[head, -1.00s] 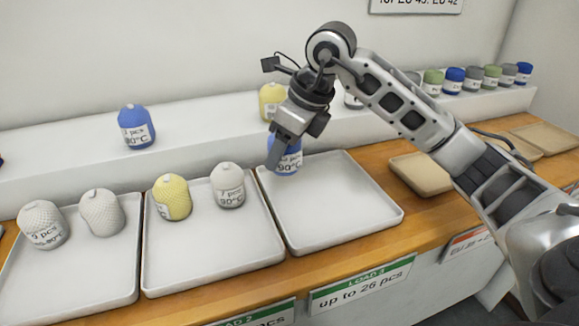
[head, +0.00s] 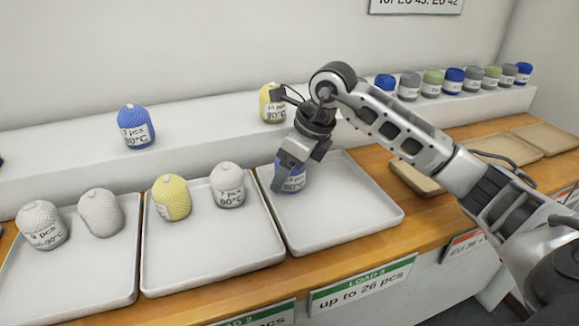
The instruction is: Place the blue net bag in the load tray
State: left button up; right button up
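A blue net bag (head: 293,184) with a white label is in the load tray (head: 345,222) marked LOAD 3, near its back left corner. My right gripper (head: 287,180) comes down over the bag from above, with its fingers at the bag's sides. It appears shut on the bag, though the far finger is partly hidden. The bag is upright and seems to be at or just above the tray floor; I cannot tell if it touches. Another blue net bag (head: 136,127) stands on the white shelf at the left. My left gripper is not in view.
The middle tray (head: 215,265) holds a yellow bag (head: 171,198) and a white bag (head: 228,185). The left tray (head: 75,285) holds two white bags. A yellow bag (head: 271,103) stands on the shelf behind my gripper. Several bags stand at the shelf's right. The LOAD 3 tray's front is clear.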

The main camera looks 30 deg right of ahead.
jog(key=shift+r, duration=0.2)
jog(key=v, duration=1.2)
jog(key=shift+p, duration=0.45)
